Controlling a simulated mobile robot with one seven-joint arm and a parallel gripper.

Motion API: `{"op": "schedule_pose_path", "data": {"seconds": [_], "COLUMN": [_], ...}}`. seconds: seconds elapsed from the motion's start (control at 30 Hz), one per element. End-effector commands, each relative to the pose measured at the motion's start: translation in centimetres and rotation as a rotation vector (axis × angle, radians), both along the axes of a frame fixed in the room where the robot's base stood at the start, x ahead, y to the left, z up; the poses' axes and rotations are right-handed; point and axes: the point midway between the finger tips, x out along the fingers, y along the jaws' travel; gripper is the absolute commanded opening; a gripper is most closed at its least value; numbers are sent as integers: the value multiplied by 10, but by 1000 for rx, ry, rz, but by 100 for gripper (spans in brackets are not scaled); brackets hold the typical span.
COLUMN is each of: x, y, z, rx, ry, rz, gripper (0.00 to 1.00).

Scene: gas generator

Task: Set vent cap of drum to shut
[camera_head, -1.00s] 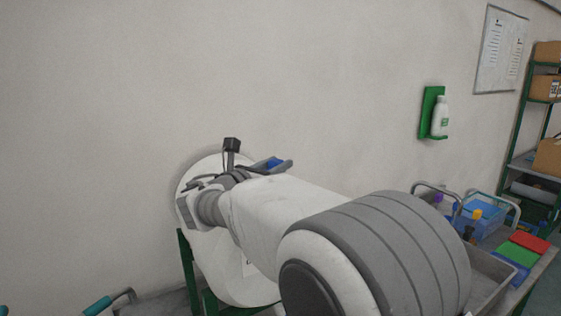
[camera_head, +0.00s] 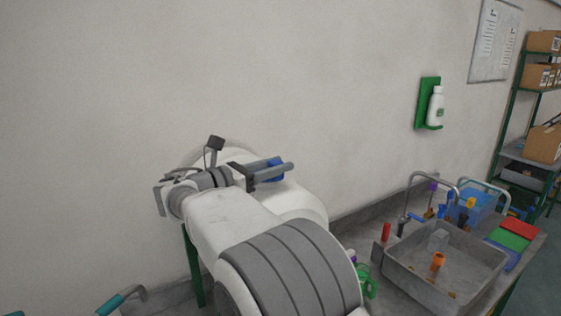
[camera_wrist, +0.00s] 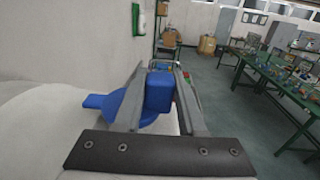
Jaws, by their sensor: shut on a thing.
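The drum (camera_head: 305,207) is a white cylinder on a green stand against the wall, partly hidden behind my arm. Its pale surface also fills the lower left of the wrist view (camera_wrist: 35,125). The vent cap (camera_wrist: 157,92) is blue, with a raised block on a round base and a tab pointing left in the wrist view. My gripper (camera_wrist: 161,78) is shut on the raised block, one finger on each side. In the head view, my gripper (camera_head: 281,168) is above the drum, and some blue of the cap (camera_head: 275,173) shows between the fingers.
A white bottle (camera_head: 436,106) in a green holder hangs on the wall. The wall is close behind the drum. A green-framed workbench (camera_wrist: 280,80) stands farther off.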

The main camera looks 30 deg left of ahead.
Motion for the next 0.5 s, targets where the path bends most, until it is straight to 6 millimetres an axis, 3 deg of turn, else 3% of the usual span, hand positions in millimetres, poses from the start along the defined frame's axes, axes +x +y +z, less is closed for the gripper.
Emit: {"op": "schedule_pose_path", "data": {"seconds": [0.5], "x": [-9], "y": [5], "z": [1], "rx": [1], "ry": [-3], "rz": [-108], "gripper": [0]}}
